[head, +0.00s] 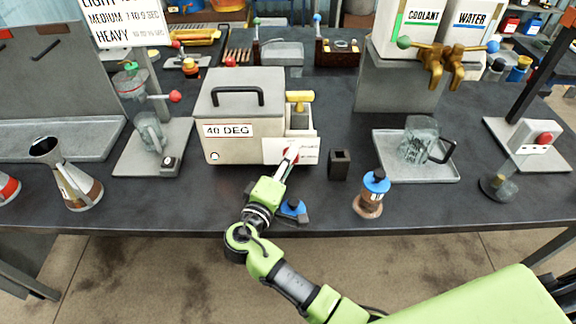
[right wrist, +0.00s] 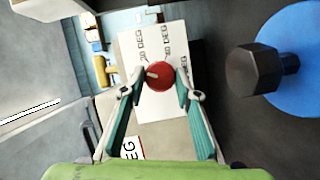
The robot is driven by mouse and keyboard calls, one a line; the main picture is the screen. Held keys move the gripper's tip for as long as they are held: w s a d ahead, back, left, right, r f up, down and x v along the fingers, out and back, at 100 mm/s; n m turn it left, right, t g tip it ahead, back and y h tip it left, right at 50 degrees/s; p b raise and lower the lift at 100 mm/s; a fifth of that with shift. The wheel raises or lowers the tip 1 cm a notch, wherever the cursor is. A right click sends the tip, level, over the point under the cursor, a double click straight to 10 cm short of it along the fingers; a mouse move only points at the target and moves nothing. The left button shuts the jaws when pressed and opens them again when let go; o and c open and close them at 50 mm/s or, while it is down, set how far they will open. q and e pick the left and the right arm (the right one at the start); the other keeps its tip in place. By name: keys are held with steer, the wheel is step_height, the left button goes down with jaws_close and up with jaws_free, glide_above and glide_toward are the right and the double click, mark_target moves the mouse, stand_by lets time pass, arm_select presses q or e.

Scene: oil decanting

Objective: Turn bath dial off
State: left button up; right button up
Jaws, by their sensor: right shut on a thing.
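The bath is a beige box (head: 240,105) with a black handle and a "40 DEG" label, in the middle of the bench. Its red dial (right wrist: 160,75) sits on a white front panel (right wrist: 152,105) with several DEG labels, too small to read surely. A pale pointer mark on the dial points left in the right wrist view. My right gripper (head: 287,163) is at this panel and shut on the dial, one finger on each side. In the head view the fingers (right wrist: 162,82) mostly hide the dial. My left gripper is not in view.
A blue clamp-like item (head: 293,207) lies just right of my right gripper. A small dark block (head: 340,164) and a blue-capped bottle (head: 372,192) stand farther right. A glass jug (head: 416,140) sits on a tray (head: 388,172). The bench front edge runs below.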

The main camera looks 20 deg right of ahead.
steer(key=n, duration=0.1)
steer(key=n+t+b, duration=0.1)
steer(key=n, duration=0.1)
steer(key=n+h+b, duration=0.1)
steer(key=shift+f+n+t, duration=0.25)
steer(key=shift+n+t, duration=0.05)
stand_by(0.5)
steer(key=o, duration=1.1)
steer(key=shift+s+a, duration=0.15)
steer(key=shift+s, duration=0.05)
steer(key=v, duration=1.1)
steer(key=shift+s+a+f, duration=0.1)
steer(key=shift+s+a, duration=0.1)
